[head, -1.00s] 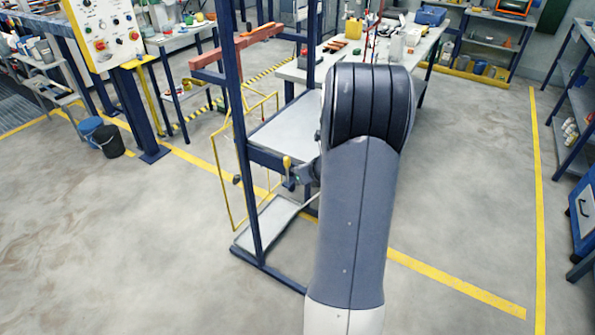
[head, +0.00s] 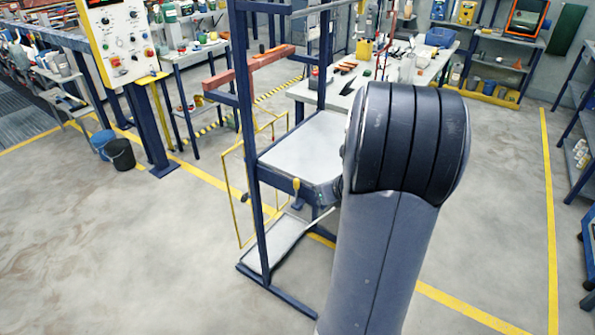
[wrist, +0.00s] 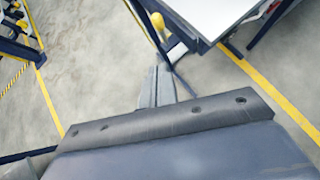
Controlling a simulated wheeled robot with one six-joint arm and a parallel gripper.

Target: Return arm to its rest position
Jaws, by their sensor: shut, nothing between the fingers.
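My arm fills the right-centre of the head view, its dark ribbed joint raised in front of the frame. My gripper (wrist: 160,85) shows in the wrist view, its two grey fingers together with nothing between them. In the head view it is hidden behind my arm. In the wrist view the fingers point towards a yellow knob (wrist: 158,21) and the blue edge of the rack's shelf, with floor below. I cannot tell how far they are from the rack.
A blue rack (head: 257,150) with a grey shelf (head: 303,147) and a yellow wire frame stands left of my arm. Behind are a white workbench (head: 427,75) and a control panel (head: 118,40). A black bucket (head: 121,155) stands at left. Floor is free at front left and right.

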